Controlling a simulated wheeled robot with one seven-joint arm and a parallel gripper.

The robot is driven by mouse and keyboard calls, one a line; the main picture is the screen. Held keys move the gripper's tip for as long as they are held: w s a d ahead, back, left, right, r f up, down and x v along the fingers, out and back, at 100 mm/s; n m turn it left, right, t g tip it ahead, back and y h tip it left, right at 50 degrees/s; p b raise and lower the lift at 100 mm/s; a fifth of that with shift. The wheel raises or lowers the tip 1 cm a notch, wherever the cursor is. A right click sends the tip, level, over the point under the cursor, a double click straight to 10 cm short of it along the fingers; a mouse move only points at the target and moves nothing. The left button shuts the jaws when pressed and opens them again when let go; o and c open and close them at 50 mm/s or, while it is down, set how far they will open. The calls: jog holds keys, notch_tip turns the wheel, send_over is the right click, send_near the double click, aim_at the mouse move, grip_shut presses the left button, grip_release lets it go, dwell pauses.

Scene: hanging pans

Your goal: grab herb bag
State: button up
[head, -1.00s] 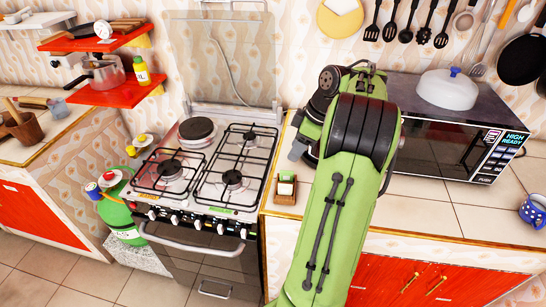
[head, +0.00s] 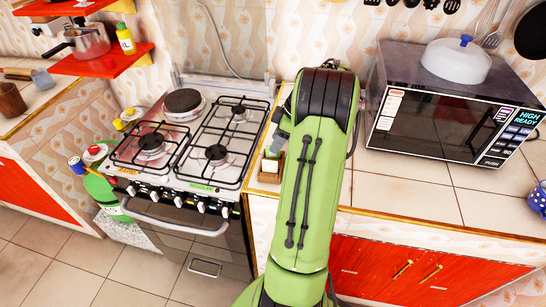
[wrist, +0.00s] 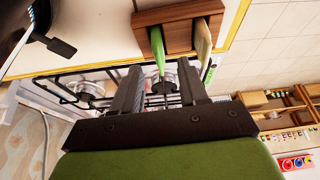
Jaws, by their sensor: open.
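A small wooden box (head: 269,177) stands on the counter just right of the stove, partly covered by my arm. In the wrist view the box (wrist: 177,14) holds a green bag (wrist: 158,48) and a beige bag (wrist: 203,42). I cannot read either bag, so which one is the herb bag is unclear; the green one looks likely. My gripper (wrist: 160,80) is open, with two dark fingers apart and nothing held. In that picture the green bag lies just beyond the gap between the fingertips. My arm hides most of the gripper in the head view.
The gas stove (head: 195,150) is left of the box. Red shelves (head: 100,58) hang at upper left. Counter tiles before the microwave are clear.

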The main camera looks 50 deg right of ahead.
jog(key=x, duration=0.4)
jog(key=shift+b, duration=0.4)
jog(key=shift+r, duration=0.15)
jog(key=shift+c, duration=0.5)
grip_shut()
